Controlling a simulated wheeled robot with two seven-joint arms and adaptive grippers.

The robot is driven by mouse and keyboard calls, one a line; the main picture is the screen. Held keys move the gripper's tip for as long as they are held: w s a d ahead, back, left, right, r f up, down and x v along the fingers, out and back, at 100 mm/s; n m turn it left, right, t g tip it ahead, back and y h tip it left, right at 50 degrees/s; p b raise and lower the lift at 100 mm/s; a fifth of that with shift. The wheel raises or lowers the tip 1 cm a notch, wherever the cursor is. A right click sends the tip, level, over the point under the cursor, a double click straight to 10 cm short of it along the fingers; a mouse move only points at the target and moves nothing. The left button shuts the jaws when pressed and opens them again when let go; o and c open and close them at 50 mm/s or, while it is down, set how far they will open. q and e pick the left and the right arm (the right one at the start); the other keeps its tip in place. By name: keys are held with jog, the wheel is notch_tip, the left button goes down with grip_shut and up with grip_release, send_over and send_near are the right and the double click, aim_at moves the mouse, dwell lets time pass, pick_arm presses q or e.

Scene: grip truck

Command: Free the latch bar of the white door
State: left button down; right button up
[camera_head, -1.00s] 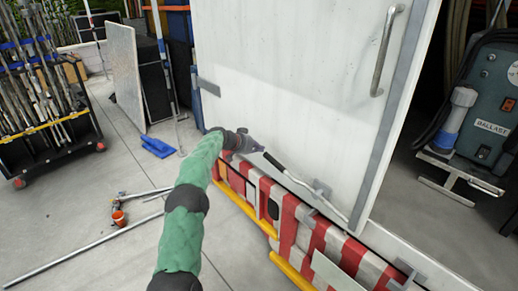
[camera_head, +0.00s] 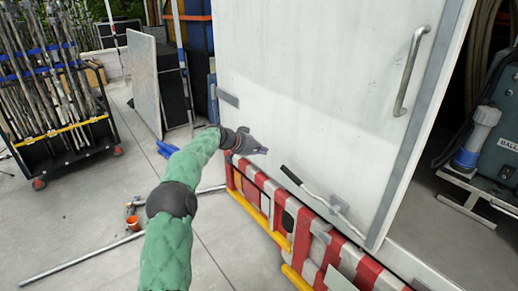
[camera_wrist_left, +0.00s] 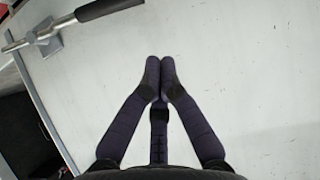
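The white door (camera_head: 320,95) stands upright in the head view. Its latch bar (camera_head: 318,196) slants across the door's lower part, with a black grip (camera_head: 291,175) at its upper left end and a metal bracket (camera_head: 339,204) near its middle. In the left wrist view the latch bar (camera_wrist_left: 50,28) and its black grip (camera_wrist_left: 108,8) show at the top left. My left gripper (camera_head: 263,151) is up and left of the grip, apart from it, in front of the door. Its dark fingers (camera_wrist_left: 160,75) meet at the tips with nothing between them. My right gripper is not in view.
A red-and-white striped bumper (camera_head: 300,235) with yellow rails (camera_head: 262,220) runs below the door. A vertical door handle (camera_head: 411,70) is at the upper right.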

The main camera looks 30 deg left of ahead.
pick_arm(q)
jog(key=shift+s+a+r, duration=0.2)
jog(key=shift+s+r, duration=0.25)
jog(key=shift+s, duration=0.1)
jog(key=s+d+f+n+g, duration=0.15)
jog(key=d+f, duration=0.35)
jog(key=f, duration=0.5)
jog(key=s+d+f+n+g, duration=0.15)
jog(key=d+f, duration=0.25)
jog(key=f, duration=0.7)
jog(key=s+d+f+n+g+y, duration=0.1)
jog(key=s+d+f+g, duration=0.1)
jog(key=s+d+f, duration=0.5)
jog(key=s+d+f+n+g, duration=0.15)
jog(key=d+f, duration=0.25)
jog(key=f, duration=0.4)
jog(key=s+d+f+g, duration=0.1)
jog(key=s+d+f, duration=0.2)
jog(key=s, duration=0.7)
jog(key=s+d+f+g, duration=0.1)
jog(key=s+d+f, duration=0.2)
jog(key=s+d, duration=0.5)
jog(key=s+d+f+g, duration=0.1)
jog(key=s+d+f, duration=0.2)
jog(key=s, duration=1)
jog(key=d, duration=0.3)
jog(key=shift+s+d+h, duration=0.2)
jog(key=shift+h, duration=0.1)
jog(key=shift+n+g, duration=0.25)
